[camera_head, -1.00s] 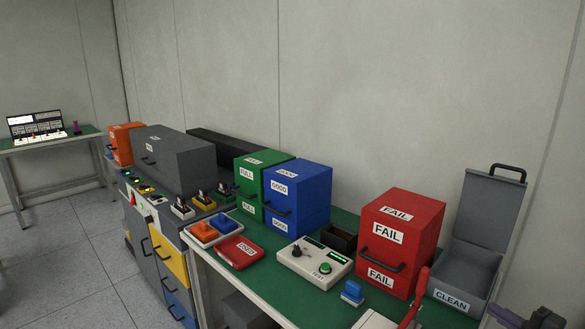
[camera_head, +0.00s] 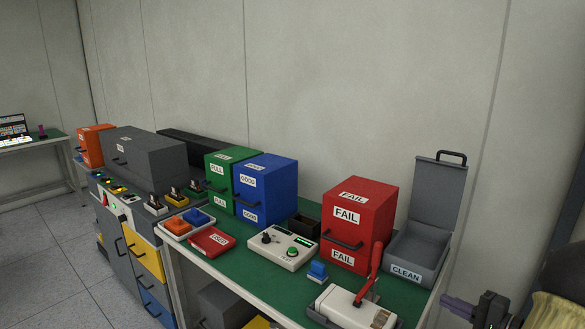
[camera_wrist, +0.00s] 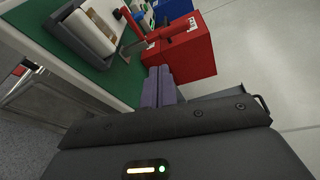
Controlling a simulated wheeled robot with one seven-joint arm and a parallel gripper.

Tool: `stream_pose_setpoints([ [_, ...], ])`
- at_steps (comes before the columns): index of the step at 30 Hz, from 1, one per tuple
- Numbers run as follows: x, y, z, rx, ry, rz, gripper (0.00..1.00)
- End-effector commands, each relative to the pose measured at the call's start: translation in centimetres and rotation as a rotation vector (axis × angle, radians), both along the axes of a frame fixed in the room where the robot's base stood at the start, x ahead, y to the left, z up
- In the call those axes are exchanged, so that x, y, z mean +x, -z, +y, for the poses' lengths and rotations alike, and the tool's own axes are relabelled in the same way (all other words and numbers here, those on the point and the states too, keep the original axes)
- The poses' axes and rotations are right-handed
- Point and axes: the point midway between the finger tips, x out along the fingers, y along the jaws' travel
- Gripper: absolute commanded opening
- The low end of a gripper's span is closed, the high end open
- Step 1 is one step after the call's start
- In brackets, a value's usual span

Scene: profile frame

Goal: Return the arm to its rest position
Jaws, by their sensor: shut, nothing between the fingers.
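My gripper (camera_wrist: 159,84) shows in the wrist view with its two purple-grey fingers side by side, shut and empty. In the head view my gripper (camera_head: 455,303) is at the lower right, partly cut off by the bottom edge. It is off the right end of the green-topped bench (camera_head: 255,284), near the grey CLEAN box, and touches nothing that I can see. Part of my arm (camera_head: 562,285) shows at the right edge.
A red FAIL box (camera_head: 372,213), an open grey CLEAN box (camera_head: 420,248) and a white device with a red lever (camera_head: 348,308) stand near the bench's right end. A TEST panel (camera_head: 288,252) lies further left.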

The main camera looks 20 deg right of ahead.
Motion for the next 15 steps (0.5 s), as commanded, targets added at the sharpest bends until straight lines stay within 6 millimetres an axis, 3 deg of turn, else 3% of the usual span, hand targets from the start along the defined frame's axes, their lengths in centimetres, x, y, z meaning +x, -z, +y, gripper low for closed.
stream_pose_setpoints([
  [8,2.1,1.3,5.9,-0.008,-0.160,0.155,0.00],
  [15,2.9,3.3,13.6,-0.076,-0.368,0.371,0.00],
])
